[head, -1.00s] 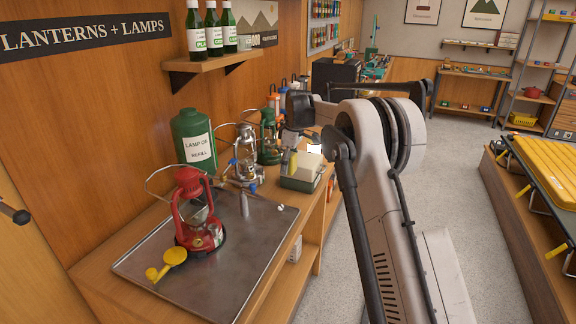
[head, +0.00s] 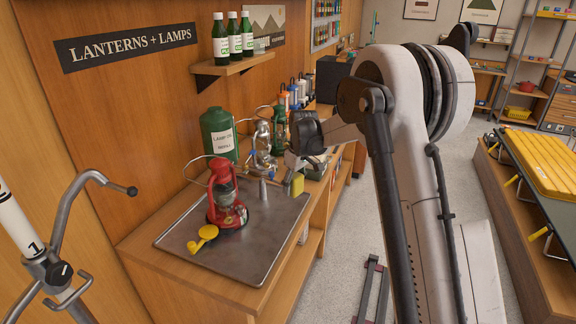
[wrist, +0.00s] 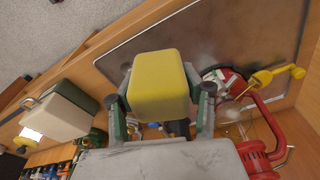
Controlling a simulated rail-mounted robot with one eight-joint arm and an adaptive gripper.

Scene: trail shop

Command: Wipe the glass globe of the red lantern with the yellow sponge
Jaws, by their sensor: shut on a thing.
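The red lantern (head: 224,196) stands upright on the grey metal tray (head: 262,268), its wire bail up. Its glass globe (head: 225,192) sits inside the red frame and is small in the head view. My gripper (head: 292,183) is shut on the yellow sponge (head: 297,186), to the right of the lantern and above the tray's right side. In the wrist view the sponge (wrist: 160,86) sits between both fingers. The lantern (wrist: 262,150) shows at the right of that view, apart from the sponge.
A yellow funnel-like piece (head: 203,237) lies in front of the lantern. A small grey cone (head: 263,191) stands just behind it. A green lamp oil jug (head: 219,134), a silver lantern (head: 262,147) and a green lantern (head: 280,135) stand behind. The tray's front is clear.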

